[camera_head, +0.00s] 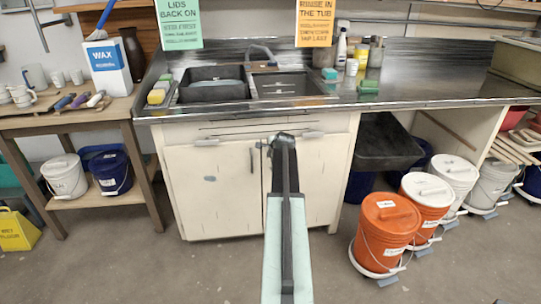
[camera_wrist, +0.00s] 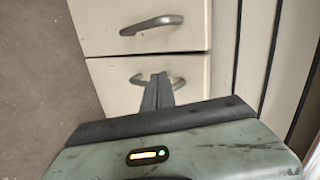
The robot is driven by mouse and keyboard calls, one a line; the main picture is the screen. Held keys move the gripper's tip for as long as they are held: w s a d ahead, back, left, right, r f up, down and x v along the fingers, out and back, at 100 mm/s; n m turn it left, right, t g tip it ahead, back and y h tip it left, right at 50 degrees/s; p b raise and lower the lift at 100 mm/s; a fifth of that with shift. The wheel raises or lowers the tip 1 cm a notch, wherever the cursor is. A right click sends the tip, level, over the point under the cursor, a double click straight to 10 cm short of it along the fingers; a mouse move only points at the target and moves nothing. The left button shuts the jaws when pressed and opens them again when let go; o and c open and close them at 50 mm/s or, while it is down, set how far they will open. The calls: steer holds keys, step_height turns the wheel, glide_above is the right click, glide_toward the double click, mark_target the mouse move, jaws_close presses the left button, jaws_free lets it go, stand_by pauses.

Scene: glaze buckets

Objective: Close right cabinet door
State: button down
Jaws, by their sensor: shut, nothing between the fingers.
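The cream sink cabinet has a left door (camera_head: 212,185) and a right door (camera_head: 322,185). Both look flat against the cabinet front; I cannot tell whether a small gap is left at the right door. The left door's dark handle (camera_head: 252,160) shows near the middle seam. My gripper (camera_head: 281,140) is in front of the right door near that seam and hides its handle. In the wrist view two grey handles show, and my gripper (camera_wrist: 158,78) overlaps the lower one (camera_wrist: 176,83). Its fingers are together and hold nothing. I cannot tell whether they touch the handle.
A wooden table (camera_head: 60,118) with bottles and cups stands left, buckets (camera_head: 68,177) on its shelf. Orange buckets (camera_head: 384,235) and white ones stand on the floor at right. A black tub (camera_head: 385,145) sits under the counter. The floor before the cabinet's left side is clear.

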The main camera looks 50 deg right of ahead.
steer(key=s+a+r+p, duration=0.6)
steer(key=a+r+p, duration=0.1)
steer(key=a, duration=0.2)
steer(key=shift+s, duration=0.15)
